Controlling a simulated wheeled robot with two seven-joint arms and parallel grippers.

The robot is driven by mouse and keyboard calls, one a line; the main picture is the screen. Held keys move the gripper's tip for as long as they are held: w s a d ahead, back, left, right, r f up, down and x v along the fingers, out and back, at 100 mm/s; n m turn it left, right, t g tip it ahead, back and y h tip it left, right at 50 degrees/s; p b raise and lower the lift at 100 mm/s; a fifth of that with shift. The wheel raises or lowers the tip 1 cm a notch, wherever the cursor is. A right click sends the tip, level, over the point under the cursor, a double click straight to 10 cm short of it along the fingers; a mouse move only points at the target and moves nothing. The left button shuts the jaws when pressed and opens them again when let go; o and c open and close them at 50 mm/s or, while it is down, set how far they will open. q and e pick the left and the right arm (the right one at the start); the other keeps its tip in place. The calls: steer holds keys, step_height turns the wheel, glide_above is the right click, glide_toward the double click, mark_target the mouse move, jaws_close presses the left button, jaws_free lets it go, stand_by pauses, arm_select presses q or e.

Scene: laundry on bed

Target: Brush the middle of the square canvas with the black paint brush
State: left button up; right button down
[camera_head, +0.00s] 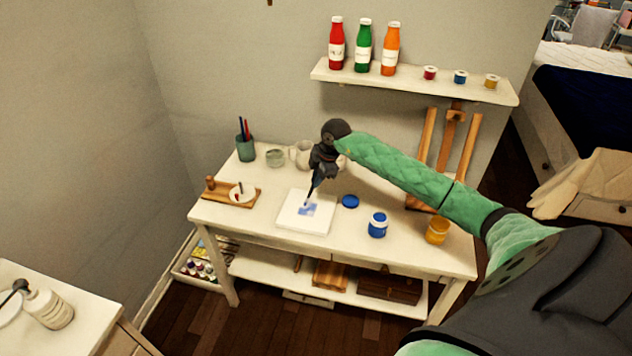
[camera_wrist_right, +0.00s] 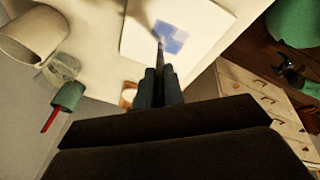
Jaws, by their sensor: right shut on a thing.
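The square white canvas (camera_head: 290,218) lies flat on the white table. A blue paint patch (camera_head: 309,210) shows near its middle; the patch also shows in the right wrist view (camera_wrist_right: 173,38). My right gripper (camera_head: 318,176) is above the canvas, shut on the dark paint brush (camera_head: 310,193), which points down. In the right wrist view the gripper fingers (camera_wrist_right: 159,88) hold the brush (camera_wrist_right: 160,52), and its tip appears at the blue patch; whether it touches I cannot tell. My left gripper is not in view.
An open blue paint jar (camera_head: 377,226) stands right of the canvas, its blue lid (camera_head: 350,201) nearby. A yellow jar (camera_head: 437,230) is near the right end. A brush cup (camera_head: 245,148), a mug (camera_head: 302,153) and a wooden tray (camera_head: 216,196) stand behind and left.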

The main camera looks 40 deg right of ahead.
steer(key=shift+s, duration=0.1)
steer(key=shift+w+d, duration=0.7)
stand_by(1.6)
step_height(320, 180, up, 7)
steer(key=p, duration=0.3)
stand_by(0.6)
steer(key=shift+f, duration=0.1)
stand_by(0.8)
